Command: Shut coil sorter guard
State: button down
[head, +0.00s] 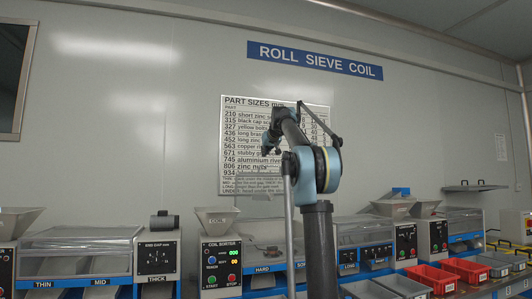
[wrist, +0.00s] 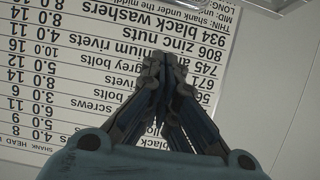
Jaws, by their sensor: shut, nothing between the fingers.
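The coil sorter (head: 221,262) stands at the middle of the bench in the head view, with a lit control panel, a hopper labelled COIL and bins marked HARD and SOFT. Its clear guard (head: 258,208) appears raised above the tray, in front of the poster's lower part; it is faint and partly hidden by my arm. My gripper (head: 267,151) is above the sorter, in front of the poster, apart from the guard. In the wrist view my gripper (wrist: 163,65) is shut and empty, its fingertips together. A clear edge (wrist: 268,5) at the top may be the guard.
Another machine (head: 407,243) and several red bins (head: 465,270) stand at right. The part sizes poster (head: 240,130) hangs on the wall behind my gripper.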

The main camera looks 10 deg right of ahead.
jog(key=shift+w+a+f, duration=0.2)
jog(key=shift+w+f, duration=0.9)
jog(key=shift+f, duration=0.1)
jog(key=shift+s+d+f, duration=0.15)
jog(key=shift+s+f, duration=0.65)
jog(key=shift+f, duration=0.2)
